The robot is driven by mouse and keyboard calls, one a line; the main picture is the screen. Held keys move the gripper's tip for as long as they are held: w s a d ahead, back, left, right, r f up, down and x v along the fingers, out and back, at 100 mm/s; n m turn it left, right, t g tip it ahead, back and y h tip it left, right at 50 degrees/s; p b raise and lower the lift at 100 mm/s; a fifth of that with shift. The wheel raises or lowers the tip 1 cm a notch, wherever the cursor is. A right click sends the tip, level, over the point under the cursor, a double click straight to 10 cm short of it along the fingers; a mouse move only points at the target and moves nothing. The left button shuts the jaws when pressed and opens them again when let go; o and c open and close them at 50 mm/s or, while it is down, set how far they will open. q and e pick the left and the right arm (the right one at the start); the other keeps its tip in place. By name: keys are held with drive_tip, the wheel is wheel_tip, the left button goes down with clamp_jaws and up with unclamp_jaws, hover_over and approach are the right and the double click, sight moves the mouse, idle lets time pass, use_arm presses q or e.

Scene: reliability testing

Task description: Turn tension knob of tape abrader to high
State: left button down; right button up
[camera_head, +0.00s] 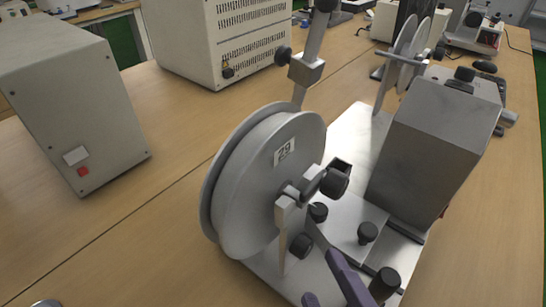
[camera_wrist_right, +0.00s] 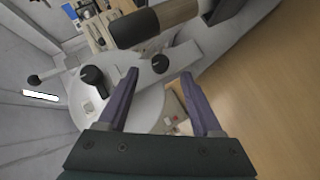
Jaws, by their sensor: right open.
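The tape abrader (camera_head: 345,125) stands on the wooden table, a grey metal machine with a large reel (camera_head: 235,190) labelled 29. Several black knobs sit near its front: one on the reel's arm (camera_head: 335,181), one on the base plate (camera_head: 368,232), one at the front (camera_head: 384,283). I cannot tell which is the tension knob. My right gripper (camera_head: 320,274) has purple fingers and is open at the front of the machine. In the right wrist view, a small black knob (camera_wrist_right: 160,63) appears between and beyond the open fingertips (camera_wrist_right: 159,74); contact is unclear. My left gripper is not in view.
A grey box with a red switch (camera_head: 75,110) stands at the left. A vented cabinet (camera_head: 220,40) stands behind the reel. More instruments (camera_head: 475,30) are at the back right. Bare table (camera_head: 130,220) lies left of the reel.

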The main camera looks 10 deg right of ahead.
sight(307, 253)
drive_tip(key=b+x, duration=0.1)
drive_tip(key=x, duration=0.4)
drive_tip(key=shift+w+f, duration=0.1)
drive_tip(key=shift+w, duration=0.15)
drive_tip(key=shift+a, duration=0.1)
clamp_jaws()
